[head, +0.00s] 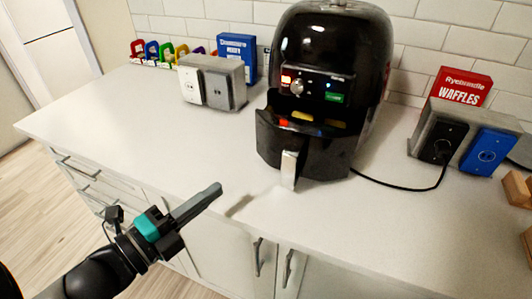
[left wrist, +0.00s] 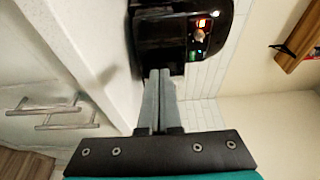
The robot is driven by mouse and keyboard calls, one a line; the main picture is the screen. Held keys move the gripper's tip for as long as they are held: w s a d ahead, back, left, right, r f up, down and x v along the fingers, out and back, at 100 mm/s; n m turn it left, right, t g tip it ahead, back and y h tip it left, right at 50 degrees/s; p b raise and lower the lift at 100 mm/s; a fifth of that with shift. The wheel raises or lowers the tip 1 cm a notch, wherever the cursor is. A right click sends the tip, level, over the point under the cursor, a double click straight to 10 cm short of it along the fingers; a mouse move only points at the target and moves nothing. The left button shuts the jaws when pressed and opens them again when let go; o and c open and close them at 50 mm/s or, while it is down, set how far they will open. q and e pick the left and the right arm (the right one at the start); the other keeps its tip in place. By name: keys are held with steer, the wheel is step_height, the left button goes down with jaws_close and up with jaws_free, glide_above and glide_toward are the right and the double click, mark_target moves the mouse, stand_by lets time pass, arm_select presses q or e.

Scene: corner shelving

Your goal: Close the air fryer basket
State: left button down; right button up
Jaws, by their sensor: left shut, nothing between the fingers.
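The black air fryer (head: 330,50) stands on the white counter against the tiled wall. Its basket (head: 310,148) is pulled partly out toward the front, with a silver handle (head: 289,169) and some yellow and red items showing inside the gap. My left gripper (head: 218,188) is shut and empty, to the left of and in front of the handle, apart from it. In the left wrist view the closed fingers (left wrist: 158,72) point toward the fryer (left wrist: 190,38), which is partly cut off and hidden behind them. My right gripper is out of view.
A grey outlet box (head: 212,80) and a blue box (head: 237,56) stand left of the fryer. A red waffles box (head: 462,88) and another outlet box (head: 445,138) stand right. A black cord crosses between. The counter (head: 130,115) is clear at front left.

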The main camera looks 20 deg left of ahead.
arm_select(q)
steer(key=b, duration=0.1)
glide_toward(271, 148)
steer(key=x, duration=0.4)
steer(key=shift+b+x, duration=0.35)
steer(key=shift+x, duration=1.05)
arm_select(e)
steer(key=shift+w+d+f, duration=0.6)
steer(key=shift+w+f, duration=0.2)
